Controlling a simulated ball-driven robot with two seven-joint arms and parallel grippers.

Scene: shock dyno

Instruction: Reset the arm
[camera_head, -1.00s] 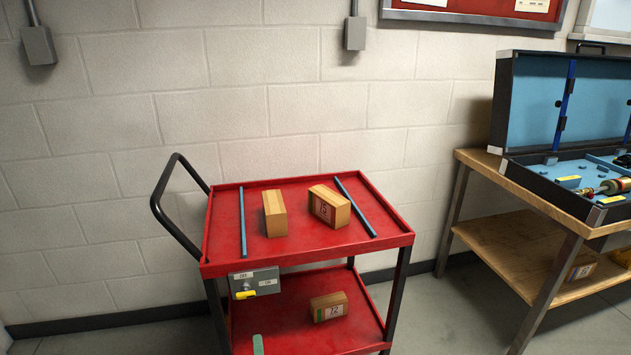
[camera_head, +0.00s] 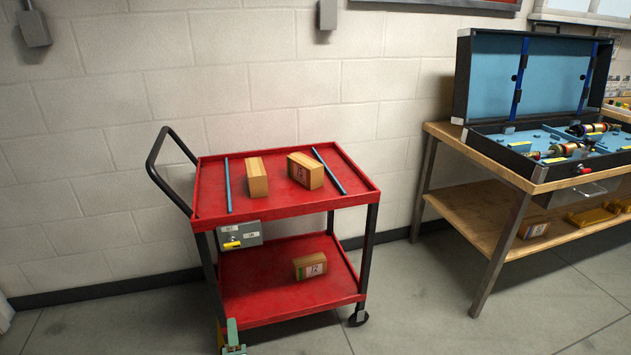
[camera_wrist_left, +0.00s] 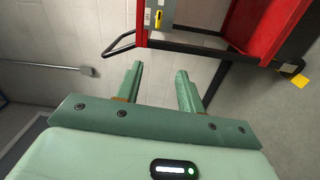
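My left gripper (camera_head: 232,338) shows at the bottom edge of the head view, in front of the red cart's lower front left corner. In the left wrist view its two green fingers (camera_wrist_left: 160,72) stand apart with nothing between them, so it is open and empty. The red cart (camera_head: 295,195) is ahead of it, and also shows at the top of the left wrist view (camera_wrist_left: 252,28). My right gripper is not in view.
A wooden bench (camera_head: 475,205) at right carries an open blue-lined case (camera_head: 495,80). The floor (camera_head: 420,300) between them is clear.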

